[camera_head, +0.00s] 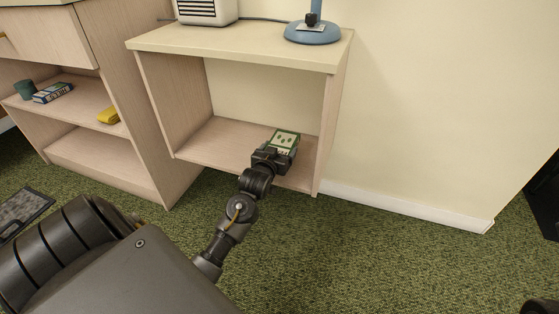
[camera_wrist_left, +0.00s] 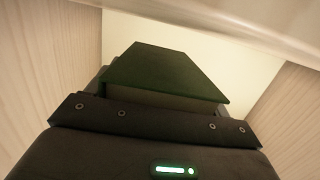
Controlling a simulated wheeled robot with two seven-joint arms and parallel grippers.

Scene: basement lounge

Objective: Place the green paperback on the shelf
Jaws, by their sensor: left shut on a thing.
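The green paperback (camera_head: 286,139) is in my left gripper (camera_head: 273,155), inside the open compartment of the small pale-wood shelf unit (camera_head: 238,142). The gripper is shut on the near end of the book, close to the right side of the compartment. In the left wrist view the book (camera_wrist_left: 165,72) sticks out ahead of the gripper, between the side panels and under the top board. I cannot tell whether the book touches the compartment floor. My right gripper is not in view.
A blue lamp base (camera_head: 313,33) and a white box with dark slats (camera_head: 207,11) stand on the unit's top. A larger cabinet (camera_head: 105,160) at left holds a dark green cup (camera_head: 25,89), a small box (camera_head: 53,93) and a yellow item (camera_head: 108,116). Green carpet lies in front.

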